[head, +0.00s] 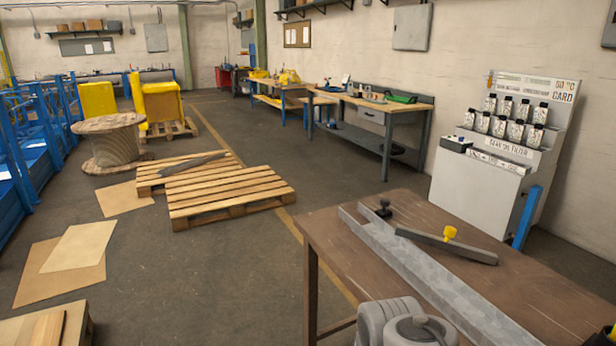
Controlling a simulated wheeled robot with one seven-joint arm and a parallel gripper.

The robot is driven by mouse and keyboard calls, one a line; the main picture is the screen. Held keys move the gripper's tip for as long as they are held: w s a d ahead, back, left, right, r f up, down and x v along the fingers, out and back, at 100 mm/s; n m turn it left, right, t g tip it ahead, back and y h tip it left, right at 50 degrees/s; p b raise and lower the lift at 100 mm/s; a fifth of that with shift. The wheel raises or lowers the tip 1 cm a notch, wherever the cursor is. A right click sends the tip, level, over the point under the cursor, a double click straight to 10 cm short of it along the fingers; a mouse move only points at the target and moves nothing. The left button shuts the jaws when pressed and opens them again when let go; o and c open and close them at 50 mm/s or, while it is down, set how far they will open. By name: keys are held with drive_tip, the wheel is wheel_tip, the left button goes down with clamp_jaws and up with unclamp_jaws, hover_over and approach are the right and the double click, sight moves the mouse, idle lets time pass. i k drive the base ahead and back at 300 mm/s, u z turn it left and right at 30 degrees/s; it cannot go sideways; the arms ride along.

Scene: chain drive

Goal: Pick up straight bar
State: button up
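A brown table (335,245) stands at the lower right. A long, straight light-grey metal bar (425,268), shaped like a channel, lies across it from the back left corner toward the bottom edge of the picture. A shorter dark straight bar (468,249) lies beside it on the right, with a yellow knob (450,232) near its middle. A black knob (384,209) stands near the back end of the light-grey bar. I cannot tell which bar the task names. A grey rounded part of my arm shows at the bottom edge; my gripper's fingers are not in view.
Wooden pallets (225,198) lie on the floor at mid-left, with a cable spool (112,143) behind them. A white display stand (492,165) with several bottles is behind the table. Workbenches (388,112) line the wall. Floor left of the table is open.

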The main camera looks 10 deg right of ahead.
sight(445, 244)
drive_tip(key=u, duration=0.2)
drive_tip(key=k, duration=0.2)
drive_tip(key=u, duration=1)
drive_tip(key=k, duration=1.15)
drive_tip(key=u, duration=0.55)
drive_tip(key=i, duration=1.9)
drive_tip(key=z, duration=0.85)
drive_tip(key=i, duration=1.6)
drive_tip(key=z, duration=1.9)
drive_tip(key=i, duration=0.9)
drive_tip(key=z, duration=0.8)
drive_tip(key=i, duration=0.5)
